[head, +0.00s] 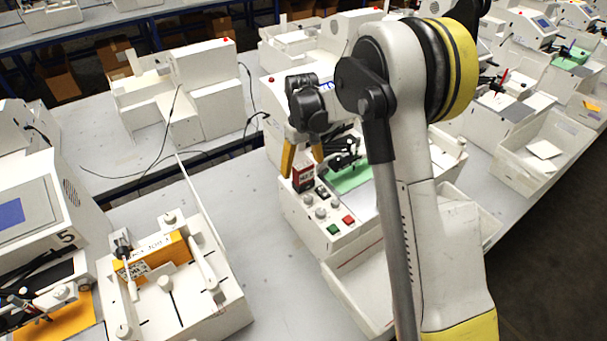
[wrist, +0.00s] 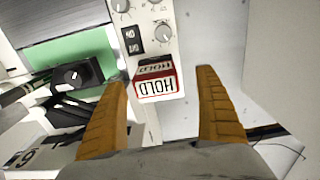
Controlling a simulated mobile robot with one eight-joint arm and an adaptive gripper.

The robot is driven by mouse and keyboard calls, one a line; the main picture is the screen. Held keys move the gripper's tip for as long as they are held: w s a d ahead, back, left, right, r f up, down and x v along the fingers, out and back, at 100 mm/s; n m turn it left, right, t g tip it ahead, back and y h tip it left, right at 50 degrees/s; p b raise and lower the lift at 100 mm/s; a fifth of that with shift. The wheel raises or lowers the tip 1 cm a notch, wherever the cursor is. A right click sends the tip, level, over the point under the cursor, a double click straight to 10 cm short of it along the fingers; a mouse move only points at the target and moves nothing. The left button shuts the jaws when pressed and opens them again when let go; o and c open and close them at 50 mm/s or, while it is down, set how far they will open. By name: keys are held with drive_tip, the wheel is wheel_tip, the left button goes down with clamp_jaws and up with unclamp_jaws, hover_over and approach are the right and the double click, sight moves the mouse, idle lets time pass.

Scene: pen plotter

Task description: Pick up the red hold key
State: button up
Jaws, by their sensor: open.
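The red hold key (head: 303,176) is a small red block with a white label, standing on the white control panel of the plotter. In the wrist view the hold key (wrist: 156,80) shows its "HOLD" label, with red edges around white. My gripper (wrist: 168,100) is open, with one orange finger on each side of the key. The key lies nearer the left finger, and a gap separates it from the right finger. In the head view my gripper (head: 302,158) hangs over the key, its fingers pointing down. Contact cannot be told.
The panel (head: 312,225) carries several grey knobs, a green button (head: 333,229) and a red button (head: 348,220). A green plotting bed (head: 350,178) with a dark pen carriage lies beside the key. A white box with an orange block (head: 160,255) stands at left. Grey tabletop between is clear.

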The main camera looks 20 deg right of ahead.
sight(303, 178)
drive_tip(key=f, duration=0.6)
drive_tip(key=shift+w+d+f+b, duration=0.1)
drive_tip(key=shift+w+d+b, duration=0.2)
drive_tip(key=shift+b, duration=0.1)
drive_tip(key=c, duration=1.2)
